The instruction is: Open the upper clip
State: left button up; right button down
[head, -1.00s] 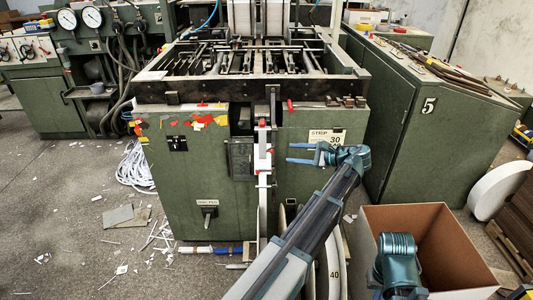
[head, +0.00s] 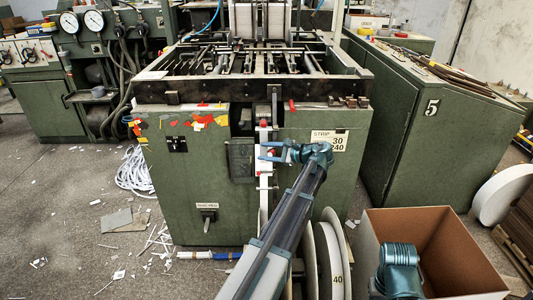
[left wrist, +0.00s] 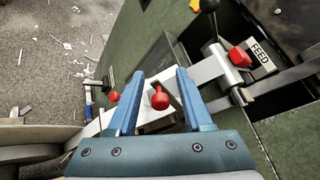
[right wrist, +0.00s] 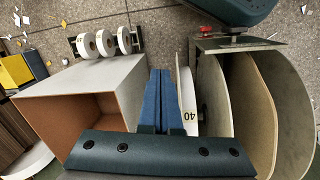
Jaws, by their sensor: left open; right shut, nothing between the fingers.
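A red-knobbed clip (left wrist: 160,97) sits on the pale upright strip guide (left wrist: 195,78) on the green machine's front. In the left wrist view the knob shows between the fingers of my left gripper (left wrist: 156,88), which is open. A gap shows on both sides, and I see no contact. A second red knob (left wrist: 114,96) is lower on the guide, and a red block (left wrist: 237,56) is higher, beside the FEED label. In the head view my left gripper (head: 266,151) points left at the guide. My right gripper (right wrist: 166,75) is shut and empty.
An open cardboard box (head: 440,235) stands at the right, near my right arm. A strip reel marked 40 (head: 330,262) stands below my left arm. A STRIP label (head: 328,139) is on the machine front. A green cabinet marked 5 (head: 430,130) stands at the right.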

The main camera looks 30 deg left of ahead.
pick_arm(q)
jog(key=shift+c, duration=0.2)
grip_shut()
jog(key=shift+d+f, duration=0.1)
jog(key=shift+d, duration=0.05)
jog(key=shift+w+d+n+g+b, duration=0.1)
jog(key=shift+d+n+g+b, duration=0.1)
jog(key=shift+n+g+b, duration=0.3)
jog(key=shift+w+d+n+g+b, duration=0.1)
jog(key=shift+d+n+g+b, duration=0.15)
jog(key=shift+g, duration=0.45)
jog(key=n+g+b, duration=0.1)
jog(key=g, duration=0.1)
jog(key=d+n+g+b, duration=0.1)
jog(key=g, duration=0.1)
jog(key=shift+w+y, duration=0.1)
jog(key=shift+y, duration=0.2)
jog(key=shift+d+n+g+b, duration=0.2)
jog(key=shift+n+g+b, duration=0.1)
jog(key=shift+n+g, duration=0.3)
jog(key=shift+r, duration=0.2)
